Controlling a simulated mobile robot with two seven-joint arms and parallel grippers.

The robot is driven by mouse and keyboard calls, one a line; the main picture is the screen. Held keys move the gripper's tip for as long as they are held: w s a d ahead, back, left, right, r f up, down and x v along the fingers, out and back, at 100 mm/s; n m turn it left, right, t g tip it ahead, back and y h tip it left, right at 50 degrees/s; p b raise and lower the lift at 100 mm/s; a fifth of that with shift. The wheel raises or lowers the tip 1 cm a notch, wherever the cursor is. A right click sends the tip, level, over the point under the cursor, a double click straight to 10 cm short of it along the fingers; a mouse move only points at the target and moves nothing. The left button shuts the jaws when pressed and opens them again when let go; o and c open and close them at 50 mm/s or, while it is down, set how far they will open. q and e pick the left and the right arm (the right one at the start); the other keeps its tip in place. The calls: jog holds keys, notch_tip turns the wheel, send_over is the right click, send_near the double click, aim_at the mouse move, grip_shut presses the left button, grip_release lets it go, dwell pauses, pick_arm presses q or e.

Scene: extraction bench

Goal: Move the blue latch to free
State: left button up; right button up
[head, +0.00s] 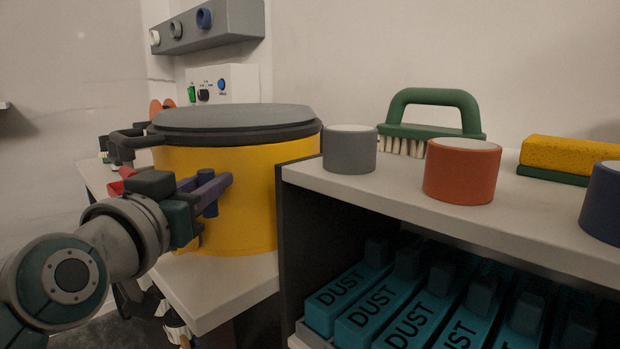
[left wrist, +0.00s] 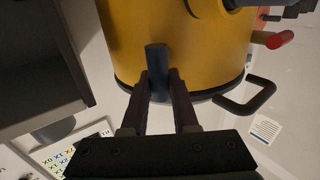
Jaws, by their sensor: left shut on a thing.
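The yellow drum (head: 255,185) with a dark grey lid (head: 235,117) stands on the low bench. The blue latch (head: 209,207) is a short dark blue bar on the drum's side. It also shows in the left wrist view (left wrist: 156,57), where it sticks out toward the camera. My left gripper (head: 212,184) is shut on the blue latch, with one finger on each side of it; the fingers (left wrist: 160,85) hide part of the latch. My right gripper is in neither view.
A black loop handle (left wrist: 247,97) and a red grip (left wrist: 279,39) stick out beside the drum. On the right, a shelf (head: 310,172) bears a grey cup (head: 349,152), an orange cup (head: 461,175) and a green brush (head: 435,110). Teal DUST boxes (head: 345,292) sit below.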

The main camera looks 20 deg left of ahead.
pick_arm(q)
grip_shut()
jog(key=shift+a+n, duration=0.1)
jog(key=shift+n, duration=0.2)
jog(key=n, duration=0.3)
jog(key=shift+s+a+t+p, duration=0.15)
jog(key=shift+a+t+p, duration=0.1)
jog(key=shift+t+p, duration=0.05)
jog(key=shift+s+a+f+n+t+y+b, duration=0.1)
jog(key=shift+a+f+n+y+b, duration=0.4)
jog(key=shift+n, duration=2.25)
jog(key=shift+s+d+f+n+t+y+b, duration=0.2)
jog(key=shift+n+y, duration=0.7)
jog(key=shift+n, duration=1.9)
jog(key=shift+a+f+n+y+b, duration=0.15)
jog(key=shift+a+f+n+y, duration=0.4)
jog(key=shift+n, duration=2.2)
jog(key=shift+d+r+y, duration=0.1)
jog(key=shift+d+y, duration=0.05)
jog(key=shift+y, duration=0.1)
